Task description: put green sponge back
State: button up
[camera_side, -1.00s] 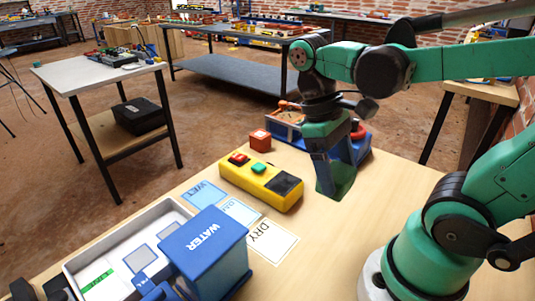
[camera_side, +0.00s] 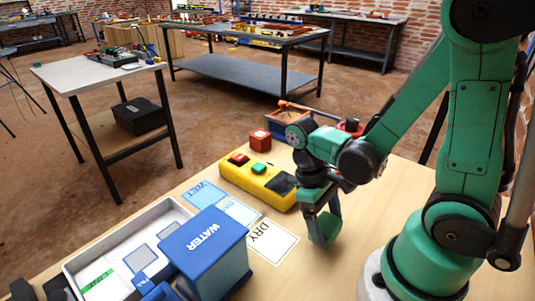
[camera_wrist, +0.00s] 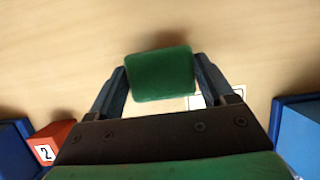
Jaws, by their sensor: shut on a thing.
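My gripper (camera_side: 321,222) is shut on the green sponge (camera_side: 323,230), just right of the white card marked DRY (camera_side: 273,242) in the side view. In the wrist view the sponge (camera_wrist: 161,74) sits between the two dark fingers, with bare wood behind it. I cannot tell exactly how high the sponge is above the table. A white tray (camera_side: 84,257) at the lower left has marked pads in it and a green label strip.
The blue WATER box (camera_side: 213,262) stands between tray and cards. Blue cards (camera_side: 203,193) lie beyond DRY. A yellow button box (camera_side: 240,181), a red block (camera_side: 260,140) and a blue bin (camera_side: 283,127) stand farther back. The wooden table (camera_side: 375,215) is clear right of my gripper.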

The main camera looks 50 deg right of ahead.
jog(key=shift+f, duration=0.7)
jog(key=o, duration=1)
jog(key=shift+w+a+r+t, duration=0.35)
jog(key=shift+w+r+t, duration=1.3)
jog(key=shift+r+t, duration=0.35)
jog(key=shift+w+a+r+t, duration=0.35)
jog(key=shift+w+r+t, duration=1.25)
jog(key=shift+r+t, duration=0.35)
jog(key=shift+w+a+r+t, duration=0.35)
jog(key=shift+w+r+t, duration=1.4)
jog(key=shift+r, duration=0.35)
jog(key=shift+s, duration=0.1)
